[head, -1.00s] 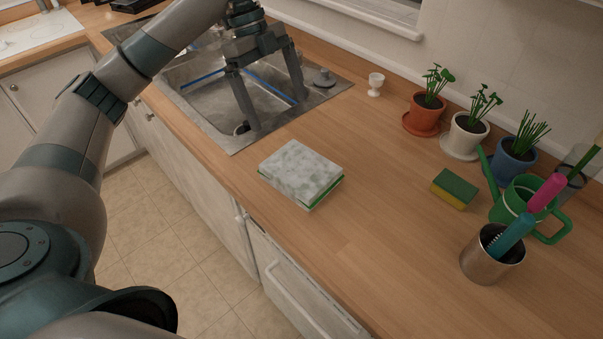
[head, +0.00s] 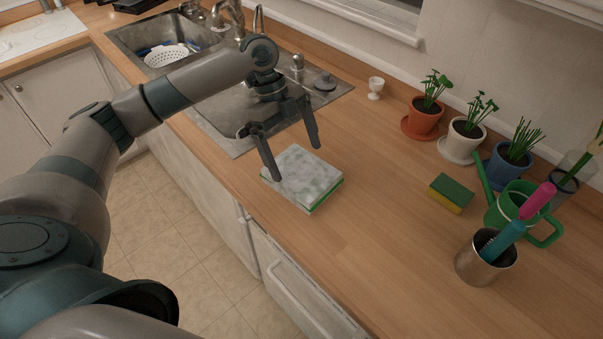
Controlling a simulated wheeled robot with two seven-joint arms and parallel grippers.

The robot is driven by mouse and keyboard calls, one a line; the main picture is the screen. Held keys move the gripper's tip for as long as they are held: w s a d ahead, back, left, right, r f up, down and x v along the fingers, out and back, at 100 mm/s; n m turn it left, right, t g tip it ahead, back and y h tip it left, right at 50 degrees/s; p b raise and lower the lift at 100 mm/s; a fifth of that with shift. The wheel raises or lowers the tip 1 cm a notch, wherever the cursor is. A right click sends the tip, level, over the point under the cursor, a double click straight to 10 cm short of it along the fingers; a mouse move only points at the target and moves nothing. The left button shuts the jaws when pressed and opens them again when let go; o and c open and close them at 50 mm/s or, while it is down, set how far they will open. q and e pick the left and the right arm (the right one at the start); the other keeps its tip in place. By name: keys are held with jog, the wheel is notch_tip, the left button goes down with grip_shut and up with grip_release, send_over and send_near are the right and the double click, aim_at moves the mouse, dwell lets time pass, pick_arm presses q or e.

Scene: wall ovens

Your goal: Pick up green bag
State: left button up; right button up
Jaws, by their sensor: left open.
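The green bag (head: 306,177) appears as a flat pack with a pale, green-mottled top and a bright green edge. It lies on the wooden counter in front of the sink. My left gripper (head: 297,163) is open, its two fingers pointing down. One finger shows at the bag's left edge and the other near its far edge. I cannot tell whether either finger touches it. My right gripper is out of view.
The sink (head: 222,118) lies behind the bag, with a white colander (head: 172,56) in its far basin. A green and yellow sponge (head: 451,193), potted plants (head: 464,138), a green watering can (head: 513,206) and a metal cup (head: 485,262) stand to the right. The counter between is clear.

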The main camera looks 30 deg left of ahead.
aim_at(301, 172)
pick_arm(q)
jog(key=shift+d+f, duration=0.1)
jog(key=shift+f, duration=0.25)
jog(key=shift+s+d+f+p, duration=0.2)
jog(key=shift+d+f+p, duration=0.15)
jog(key=shift+f+p, duration=0.25)
jog(key=p+x, duration=0.1)
jog(key=x, duration=0.2)
jog(key=shift+d+f, duration=0.1)
jog(key=shift+f, duration=0.25)
jog(key=shift+c, duration=0.3)
jog(key=c, duration=1.1)
